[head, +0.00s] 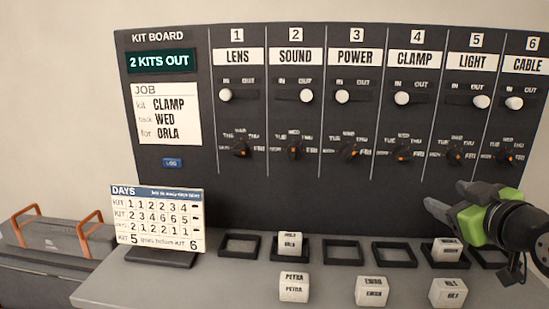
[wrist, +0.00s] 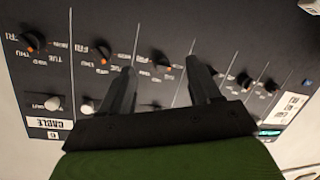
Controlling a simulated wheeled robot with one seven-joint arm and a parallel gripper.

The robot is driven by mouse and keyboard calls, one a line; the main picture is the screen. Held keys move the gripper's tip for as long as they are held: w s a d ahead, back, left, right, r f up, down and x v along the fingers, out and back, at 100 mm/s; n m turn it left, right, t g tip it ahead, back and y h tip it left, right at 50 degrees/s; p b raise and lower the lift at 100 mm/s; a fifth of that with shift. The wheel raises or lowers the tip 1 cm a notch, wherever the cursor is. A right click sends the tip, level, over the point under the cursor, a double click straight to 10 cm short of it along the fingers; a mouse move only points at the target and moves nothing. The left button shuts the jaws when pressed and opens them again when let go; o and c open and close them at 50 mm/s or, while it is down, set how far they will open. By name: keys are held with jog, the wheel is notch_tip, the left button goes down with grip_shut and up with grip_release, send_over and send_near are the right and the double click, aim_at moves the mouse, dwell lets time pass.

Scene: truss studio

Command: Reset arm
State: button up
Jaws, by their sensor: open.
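My gripper (head: 446,195) is at the right in the head view, in front of the lower board near the LIGHT column. It is open, with nothing between its fingers. In the wrist view the two fingers (wrist: 160,66) stand apart, with the board behind them upside down. The kit board (head: 290,200) is dark, with six labelled columns. The white slider knobs of SOUND (head: 306,95) and LIGHT (head: 481,101) are at OUT. Those of LENS (head: 225,95), POWER (head: 342,97), CLAMP (head: 401,98) and CABLE (head: 514,103) are at IN.
Black square frames line the grey shelf (head: 200,285). A name block (head: 290,244) sits in the SOUND frame, another (head: 447,250) in the LIGHT frame. Loose blocks (head: 293,287) lie in front. A DAYS card (head: 157,220) stands left, beside a toolbox (head: 55,250) with orange handles.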

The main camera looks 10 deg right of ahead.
jog(key=a+f+g+y, duration=0.1)
jog(key=a+f+g, duration=0.15)
jog(key=a, duration=0.45)
jog(key=a+f+g+y, duration=0.1)
jog(key=a+f, duration=0.2)
jog(key=a, duration=0.4)
jog(key=s+a+f+m+g, duration=0.1)
jog(key=s+a+f+g, duration=0.2)
jog(key=s+a+f, duration=0.4)
jog(key=s+a+f+m+g, duration=0.25)
jog(key=s+a+f, duration=0.25)
jog(key=s+f, duration=0.35)
notch_tip(320, 180, up, 14)
jog(key=p, duration=1.3)
jog(key=shift+s+d+g+y, duration=0.25)
jog(key=shift+s+g+y, duration=0.05)
jog(key=shift+f+n, duration=0.15)
jog(key=shift+n, duration=0.1)
